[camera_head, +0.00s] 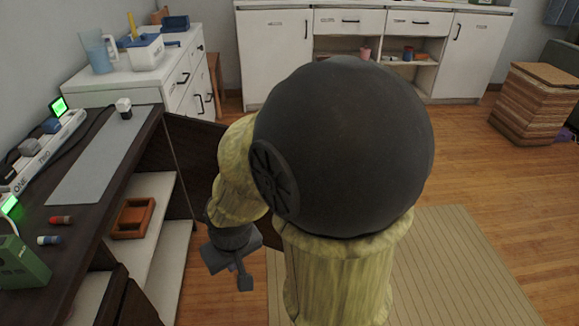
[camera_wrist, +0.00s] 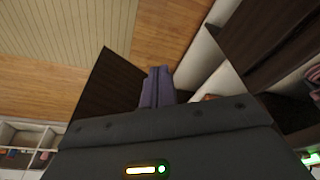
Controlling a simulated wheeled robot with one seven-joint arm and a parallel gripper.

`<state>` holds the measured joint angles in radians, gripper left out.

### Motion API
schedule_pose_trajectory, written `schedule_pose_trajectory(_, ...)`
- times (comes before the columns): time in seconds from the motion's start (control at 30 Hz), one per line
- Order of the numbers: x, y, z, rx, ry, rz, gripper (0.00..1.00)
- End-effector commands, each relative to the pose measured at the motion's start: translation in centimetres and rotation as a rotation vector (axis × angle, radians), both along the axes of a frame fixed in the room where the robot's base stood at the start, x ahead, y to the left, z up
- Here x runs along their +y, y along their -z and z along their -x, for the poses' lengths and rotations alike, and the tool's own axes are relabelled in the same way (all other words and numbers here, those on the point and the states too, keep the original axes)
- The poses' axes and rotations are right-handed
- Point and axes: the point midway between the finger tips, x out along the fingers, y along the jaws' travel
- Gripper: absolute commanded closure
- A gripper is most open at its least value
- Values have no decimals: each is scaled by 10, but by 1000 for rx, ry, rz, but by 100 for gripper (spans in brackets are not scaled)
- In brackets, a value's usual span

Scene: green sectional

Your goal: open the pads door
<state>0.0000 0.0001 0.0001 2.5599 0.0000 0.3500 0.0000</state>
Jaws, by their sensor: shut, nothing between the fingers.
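The dark brown door (camera_head: 192,140) stands swung out from the far end of the dark desk cabinet (camera_head: 150,150). The shelves behind it are exposed. My arm hides part of the door. In the wrist view the door panel (camera_wrist: 106,88) lies just left of my fingers. My gripper (camera_head: 238,272) points down in front of the open compartment, near the door's inner side. Its purple fingers (camera_wrist: 157,86) are closed together with nothing between them. I cannot tell whether they touch the door.
An orange-brown tray (camera_head: 133,218) sits on the cabinet's pale shelf. The desk top holds a grey mat (camera_head: 105,150), a power strip (camera_head: 40,150) and small items. A white drawer unit (camera_head: 185,75) stands beyond. Open wooden floor (camera_head: 470,170) lies to the right.

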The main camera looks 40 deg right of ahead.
Motion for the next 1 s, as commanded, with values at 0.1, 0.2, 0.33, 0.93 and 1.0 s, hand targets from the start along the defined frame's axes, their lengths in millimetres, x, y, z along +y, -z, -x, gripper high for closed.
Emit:
schedule_pose_trajectory(0.1, 0, 0, 0, 0, 0, 0, 100)
schedule_pose_trajectory(0.2, 0, 0, 0, 0, 0, 0, 100)
schedule_pose_trajectory(0.33, 0, 1, -3, -11, 25, -8, 100)
schedule_pose_trajectory(0.93, -34, 36, -135, -487, 1224, -546, 100)
schedule_pose_trajectory(1.0, -45, 38, -148, -556, 1385, -648, 100)
